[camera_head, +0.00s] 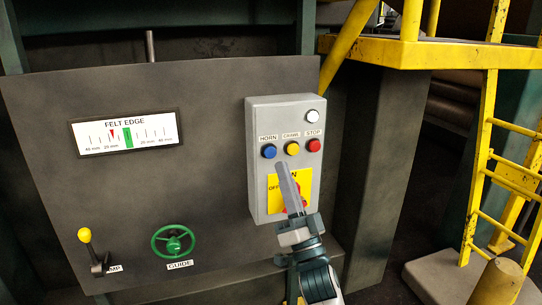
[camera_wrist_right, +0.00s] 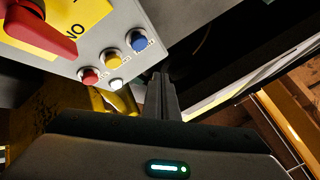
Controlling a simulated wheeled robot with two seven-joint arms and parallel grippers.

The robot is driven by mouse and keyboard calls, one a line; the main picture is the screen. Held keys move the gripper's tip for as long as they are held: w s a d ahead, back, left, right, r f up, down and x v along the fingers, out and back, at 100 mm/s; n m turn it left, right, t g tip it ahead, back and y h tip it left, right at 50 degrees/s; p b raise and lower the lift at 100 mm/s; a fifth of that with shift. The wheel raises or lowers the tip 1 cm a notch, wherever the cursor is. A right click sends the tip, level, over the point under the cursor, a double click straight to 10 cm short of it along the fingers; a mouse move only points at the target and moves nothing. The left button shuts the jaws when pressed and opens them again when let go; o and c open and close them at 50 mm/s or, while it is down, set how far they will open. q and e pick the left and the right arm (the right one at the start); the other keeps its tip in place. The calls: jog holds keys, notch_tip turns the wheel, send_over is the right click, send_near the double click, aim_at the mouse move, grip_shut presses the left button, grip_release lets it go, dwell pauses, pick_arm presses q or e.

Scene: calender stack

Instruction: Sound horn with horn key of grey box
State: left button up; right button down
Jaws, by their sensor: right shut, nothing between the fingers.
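The grey box (camera_head: 255,185) is fixed to the dark panel. Its blue horn key (camera_head: 269,151) sits under the HORN label, left of a yellow key (camera_head: 292,148) and a red key (camera_head: 314,145). My right gripper (camera_head: 281,166) is shut and empty, its fingertips pointing up, just below and right of the blue key in the head view. In the right wrist view the shut fingers (camera_wrist_right: 161,78) show below and right of the blue key (camera_wrist_right: 138,40), with a visible gap in the picture. Contact cannot be confirmed. My left gripper is not in view.
A white lamp (camera_head: 313,116) is at the box's top right. A red rotary switch on a yellow plate (camera_head: 274,183) is partly hidden behind my right gripper. A FELT EDGE gauge (camera_head: 125,133), yellow-knobbed lever (camera_head: 85,236) and green handwheel (camera_head: 173,242) are left. Yellow ladder (camera_head: 481,150) stands right.

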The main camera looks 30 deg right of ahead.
aim_at(270, 148)
jog(key=shift+w+d+b, duration=0.1)
jog(key=shift+w+d, duration=0.1)
jog(key=shift+w, duration=0.6)
jog(key=shift+w+d+b, duration=0.15)
jog(key=shift+w+d, duration=0.05)
jog(key=shift+w, duration=0.55)
jog(key=shift+w+d+b, duration=0.1)
jog(key=shift+w+d, duration=0.1)
jog(key=shift+w, duration=0.6)
dwell(0.3)
jog(key=shift+w, duration=0.4)
jog(key=shift+w+d, duration=0.2)
jog(key=shift+w, duration=0.3)
dwell(1.0)
jog(key=shift+s, duration=0.2)
jog(key=shift+s+a, duration=0.25)
jog(key=shift+s, duration=0.5)
jog(key=shift+s+a+p, duration=0.2)
jog(key=shift+s+p, duration=0.1)
jog(key=shift+s, duration=0.5)
jog(key=shift+s+a+p, duration=0.15)
jog(key=shift+s+p, duration=0.1)
jog(key=shift+s, duration=0.6)
jog(key=shift+s+a+p, duration=0.2)
jog(key=shift+s+p, duration=0.1)
jog(key=shift+s, duration=0.5)
